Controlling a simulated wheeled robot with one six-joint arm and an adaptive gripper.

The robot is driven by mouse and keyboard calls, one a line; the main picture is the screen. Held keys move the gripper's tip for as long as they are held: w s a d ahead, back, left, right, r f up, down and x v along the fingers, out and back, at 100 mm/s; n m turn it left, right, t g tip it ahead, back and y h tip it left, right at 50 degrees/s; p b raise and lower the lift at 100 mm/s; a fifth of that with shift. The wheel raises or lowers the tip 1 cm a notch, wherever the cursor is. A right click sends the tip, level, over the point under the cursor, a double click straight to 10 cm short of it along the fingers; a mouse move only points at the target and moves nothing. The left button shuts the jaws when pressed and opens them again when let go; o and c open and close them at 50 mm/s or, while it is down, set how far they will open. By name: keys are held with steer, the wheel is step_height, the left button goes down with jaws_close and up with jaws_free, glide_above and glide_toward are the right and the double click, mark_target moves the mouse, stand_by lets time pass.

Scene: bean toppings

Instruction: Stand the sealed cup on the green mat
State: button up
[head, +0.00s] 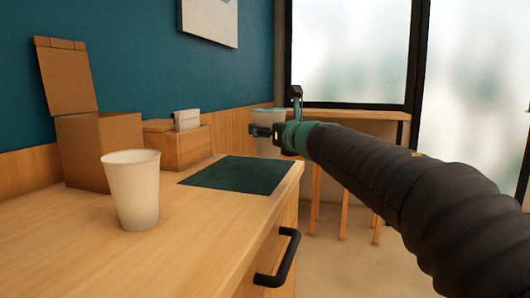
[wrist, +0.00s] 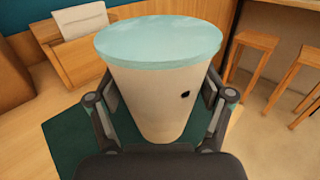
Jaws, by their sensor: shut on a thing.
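The sealed cup (wrist: 155,95) is pale, with a light teal lid (wrist: 160,40) and a small dark spot on its side. It is upright in the wrist view, between the fingers of my gripper (wrist: 160,110), which is shut on it. In the head view the cup (head: 268,146) shows partly behind my gripper (head: 278,115), beyond the mat's far right corner. The green mat (head: 230,174) lies flat and bare on the counter. In the wrist view the mat (wrist: 70,140) is below and behind the cup.
An open white cup (head: 131,190) stands on the wooden counter (head: 80,245) at the left. Behind it are an open cardboard box (head: 95,150) and a wooden napkin holder (head: 180,145). A drawer handle (head: 278,258) juts from the counter front. Stools (head: 330,200) stand beyond.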

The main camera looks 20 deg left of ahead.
mark_target(265, 145)
steer(key=shift+a+f, duration=0.35)
steer(key=shift+a, duration=0.2)
steer(key=shift+f+b, duration=1.5)
steer(key=shift+f, duration=0.4)
steer(key=shift+f, duration=0.2)
steer(key=o, duration=1.5)
steer(key=shift+r, duration=0.2)
steer(key=b+v, duration=0.1)
steer(key=v, duration=1.1)
steer(key=shift+w+d, duration=0.1)
